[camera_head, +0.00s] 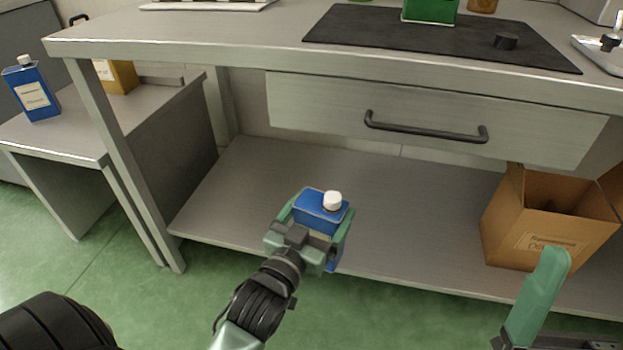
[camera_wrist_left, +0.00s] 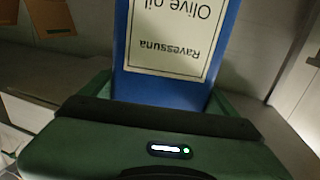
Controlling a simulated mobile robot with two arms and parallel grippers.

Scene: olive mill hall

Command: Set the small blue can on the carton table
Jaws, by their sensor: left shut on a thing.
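My left gripper (camera_head: 315,218) is shut on a blue can (camera_head: 320,204) with a white cap. It holds the can upright or nearly so, in front of the workbench's lower shelf. The can fills the middle of the left wrist view (camera_wrist_left: 160,88), its olive oil label upside down there. A second blue can (camera_head: 36,92) with a white cap stands on the low table (camera_head: 62,138) at left. I cannot tell which table is the carton table. One green finger of my right gripper (camera_head: 540,300) shows at lower right; its opening is not clear.
The workbench (camera_head: 230,40) has a drawer with a dark handle (camera_head: 425,128). A black mat (camera_head: 440,42) bears a green can (camera_head: 430,10). An open cardboard box (camera_head: 535,240) stands at the right of the lower shelf (camera_head: 400,190). The shelf's middle is clear.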

